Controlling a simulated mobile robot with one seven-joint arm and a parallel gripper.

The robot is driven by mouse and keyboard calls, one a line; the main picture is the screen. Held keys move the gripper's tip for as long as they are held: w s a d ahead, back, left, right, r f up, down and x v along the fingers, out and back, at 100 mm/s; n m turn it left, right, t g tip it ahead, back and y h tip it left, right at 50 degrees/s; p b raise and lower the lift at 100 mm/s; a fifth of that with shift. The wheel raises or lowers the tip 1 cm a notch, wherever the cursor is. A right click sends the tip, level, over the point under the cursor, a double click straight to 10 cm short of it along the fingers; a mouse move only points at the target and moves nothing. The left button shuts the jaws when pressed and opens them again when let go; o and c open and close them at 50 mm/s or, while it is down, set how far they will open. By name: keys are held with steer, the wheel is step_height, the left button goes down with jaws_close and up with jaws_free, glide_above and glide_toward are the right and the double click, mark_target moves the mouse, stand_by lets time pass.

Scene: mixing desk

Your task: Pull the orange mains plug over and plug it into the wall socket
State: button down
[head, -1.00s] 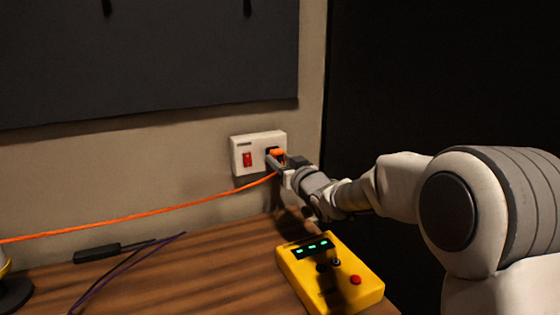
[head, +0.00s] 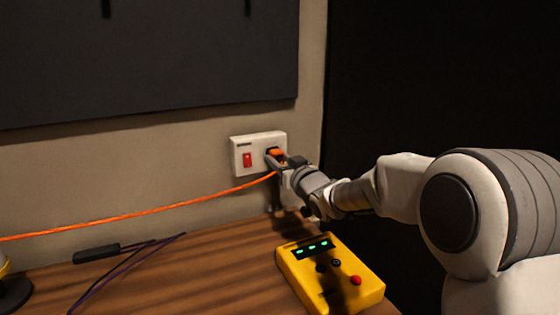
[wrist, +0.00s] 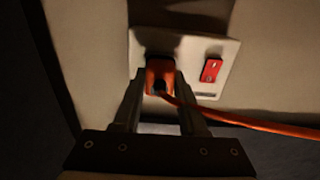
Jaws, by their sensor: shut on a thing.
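The orange mains plug (head: 277,152) is at the dark outlet on the right side of the white wall socket (head: 248,143). In the wrist view the plug (wrist: 160,75) sits against the socket plate (wrist: 226,50), and its pins are hidden. My gripper (head: 281,161) is shut on the plug; in the wrist view its two fingers (wrist: 160,88) flank the plug. The orange cable (head: 140,215) runs from the plug to the left along the wall. A red switch (head: 247,159) is on the socket's left half.
A yellow box (head: 301,268) with green lights and a red button lies on the wooden desk (head: 215,280) below my arm. A black adapter (head: 96,253) and thin dark cables lie at the left. A dark panel (head: 150,60) hangs above the socket.

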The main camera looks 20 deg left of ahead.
steer(key=shift+w+a, duration=0.3)
steer(key=shift+a, duration=0.05)
steer(key=shift+c, duration=1.9)
jaws_free()
steer(key=p+v, duration=0.1)
steer(key=v, duration=1.6)
steer(key=shift+s+d, duration=0.15)
steer(key=shift+s, duration=0.1)
